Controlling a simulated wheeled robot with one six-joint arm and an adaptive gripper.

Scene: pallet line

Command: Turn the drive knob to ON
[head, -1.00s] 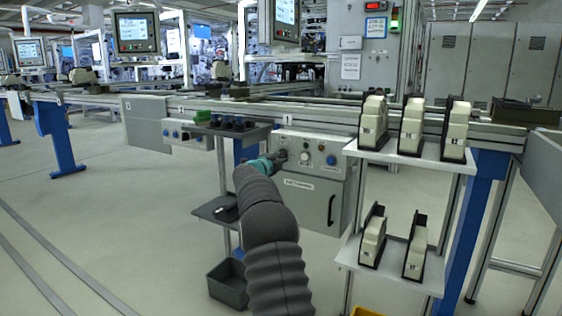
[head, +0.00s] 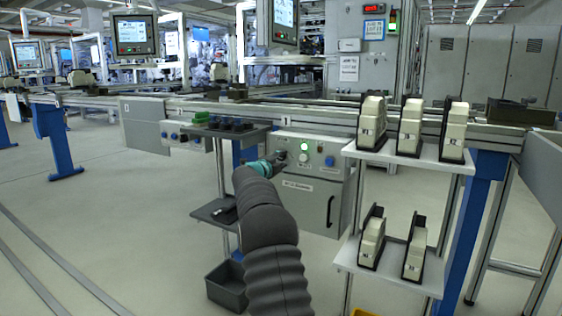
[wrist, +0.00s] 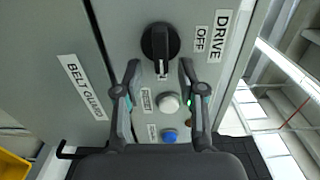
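The black drive knob (wrist: 160,42) is on the grey panel in the wrist view. Its bar runs up and down in the picture, with one end toward a small label (wrist: 162,76) too small to read; the OFF label (wrist: 200,40) lies to its right, beside the DRIVE label (wrist: 220,36). My gripper (wrist: 160,65) is open, its fingertips apart on both sides near the knob's lower edge; I cannot tell if they touch it. In the head view my gripper (head: 275,161) is at the control box (head: 318,146) and hides the knob. A lamp (head: 304,146) there glows green.
A white button (wrist: 169,103) and a blue button (wrist: 169,136) sit between my fingers' lines, below the knob in the wrist picture. A BELT GUARD label (wrist: 82,87) is at left. A shelf (head: 400,157) with cream parts stands right of the box.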

